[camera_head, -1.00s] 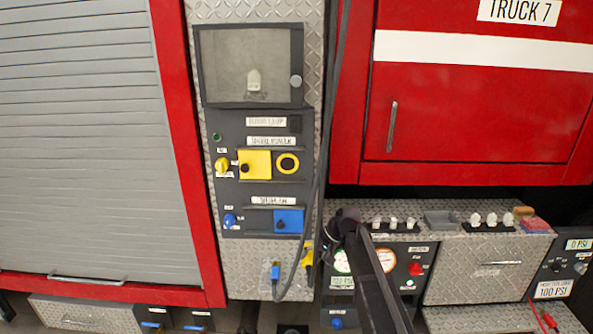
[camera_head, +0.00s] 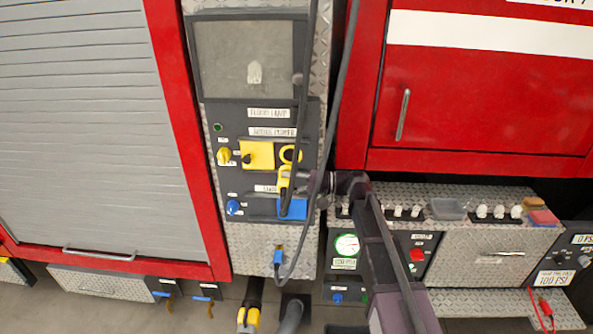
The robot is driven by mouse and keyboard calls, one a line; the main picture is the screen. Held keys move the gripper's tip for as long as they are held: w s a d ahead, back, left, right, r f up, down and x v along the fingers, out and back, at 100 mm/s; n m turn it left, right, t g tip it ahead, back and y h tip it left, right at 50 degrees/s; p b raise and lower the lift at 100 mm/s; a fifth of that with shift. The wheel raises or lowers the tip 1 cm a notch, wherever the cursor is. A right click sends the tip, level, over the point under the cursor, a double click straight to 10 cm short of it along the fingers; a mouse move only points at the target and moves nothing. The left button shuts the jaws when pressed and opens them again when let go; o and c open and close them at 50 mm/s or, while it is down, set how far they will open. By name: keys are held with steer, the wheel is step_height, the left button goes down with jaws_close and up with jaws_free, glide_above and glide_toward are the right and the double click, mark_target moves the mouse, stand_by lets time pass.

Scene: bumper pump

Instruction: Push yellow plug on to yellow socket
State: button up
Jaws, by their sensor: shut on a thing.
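The yellow plug (camera_head: 285,183) is in my gripper (camera_head: 296,181), which is shut on it and comes in from the right. A dark cable runs from the plug. The yellow socket (camera_head: 290,155) is a yellow ring on the dark panel, beside an open yellow cover (camera_head: 258,155). The plug is just below the ring, and its top overlaps the ring's lower edge in the picture. I cannot tell whether they touch.
A blue cover (camera_head: 291,209) lies below the plug. A blue plug (camera_head: 278,257) hangs on the metal plate under the panel. Dark cables pass in front of the panel's right side. A yellow knob (camera_head: 224,156) and a blue knob (camera_head: 233,207) are at left.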

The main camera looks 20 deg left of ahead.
steer(key=shift+w+r, duration=0.1)
steer(key=shift+w, duration=0.2)
steer(key=shift+w, duration=0.15)
steer(key=shift+w+a, duration=0.25)
steer(key=shift+w, duration=0.7)
steer(key=shift+w+a, duration=0.2)
steer(key=shift+w, duration=0.75)
steer(key=shift+w+a, duration=0.25)
steer(key=shift+w, duration=0.7)
steer(key=shift+w+a, duration=0.15)
steer(key=shift+w, duration=0.65)
stand_by(0.8)
steer(key=o, duration=1.2)
steer(key=shift+c, duration=0.2)
steer(key=v, duration=1.2)
